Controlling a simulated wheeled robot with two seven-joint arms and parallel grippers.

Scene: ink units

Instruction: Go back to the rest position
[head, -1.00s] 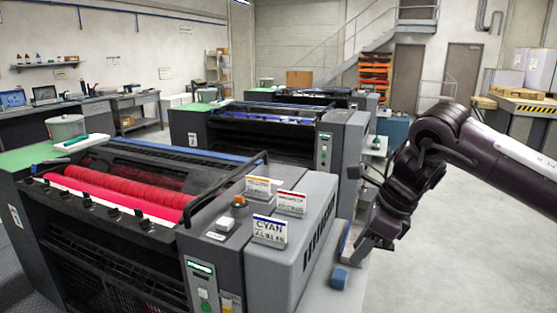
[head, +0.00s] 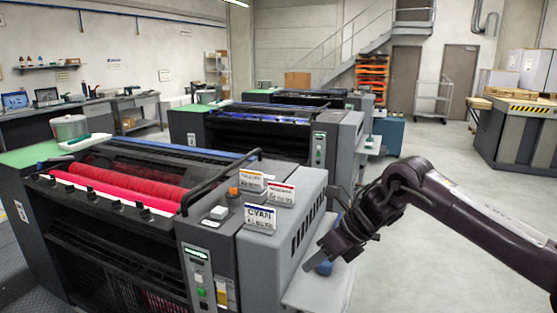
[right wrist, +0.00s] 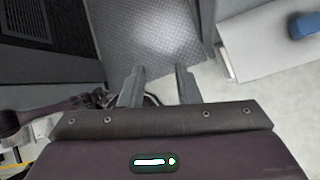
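My right gripper (head: 322,250) is beside the right end of the nearest press, close to a small grey side shelf (head: 312,293). The right wrist view shows its two fingers (right wrist: 158,73) spread apart with nothing between them, above a patterned metal floor plate (right wrist: 145,35). A blue object (head: 324,268) on the shelf is partly hidden by the gripper; it also shows in the right wrist view (right wrist: 305,25). My left gripper is out of view.
The nearest press (head: 305,200) has red rollers (head: 110,190). A CYAN card (head: 260,218), a yellow-edged card (head: 251,181) and a red-edged card (head: 281,193) stand on its top. More presses (head: 255,135) stand behind. Open floor (head: 440,160) lies to the right.

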